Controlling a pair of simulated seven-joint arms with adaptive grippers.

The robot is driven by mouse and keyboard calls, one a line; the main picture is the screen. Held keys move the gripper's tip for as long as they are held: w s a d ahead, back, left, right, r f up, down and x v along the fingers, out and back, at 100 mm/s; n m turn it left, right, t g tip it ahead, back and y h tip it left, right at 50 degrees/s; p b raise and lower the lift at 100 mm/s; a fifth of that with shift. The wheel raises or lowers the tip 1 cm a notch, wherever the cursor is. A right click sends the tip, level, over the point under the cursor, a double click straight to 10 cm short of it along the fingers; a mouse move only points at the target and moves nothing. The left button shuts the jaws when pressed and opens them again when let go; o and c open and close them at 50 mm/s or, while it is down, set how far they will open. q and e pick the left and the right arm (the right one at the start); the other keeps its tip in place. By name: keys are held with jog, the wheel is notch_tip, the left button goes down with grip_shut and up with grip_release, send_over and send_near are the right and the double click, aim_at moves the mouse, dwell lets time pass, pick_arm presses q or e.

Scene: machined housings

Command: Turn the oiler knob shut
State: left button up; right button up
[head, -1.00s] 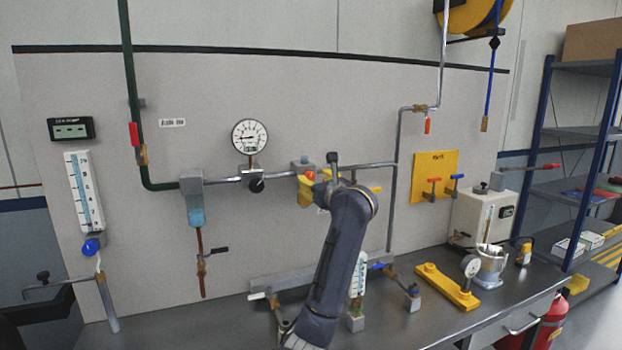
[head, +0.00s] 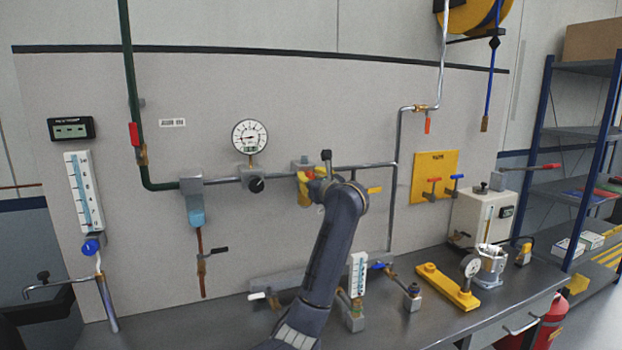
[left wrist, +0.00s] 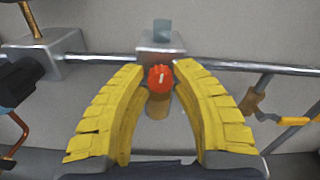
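The oiler's body is a grey block (left wrist: 160,42) on the horizontal pipe, with an amber part (left wrist: 158,105) below it. Its ribbed red-orange knob (left wrist: 160,78) has a pale mark on its front that stands about upright. In the left wrist view, the yellow fingers of my left gripper (left wrist: 160,72) are apart, one on each side of the knob, with narrow gaps beside it. Contact cannot be told for sure. My right gripper is not in view.
A dark regulator knob (head: 256,185) under the round gauge (head: 250,136) is left of the gripper. A yellow-handled valve (head: 374,190) is to the right. Below, a small flow meter (head: 358,272) and fittings stand on the bench near my arm.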

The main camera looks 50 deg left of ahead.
pick_arm(q)
grip_shut()
jog(key=shift+n, duration=0.7)
jog(key=o, duration=0.6)
grip_release()
jog(key=v, duration=1.2)
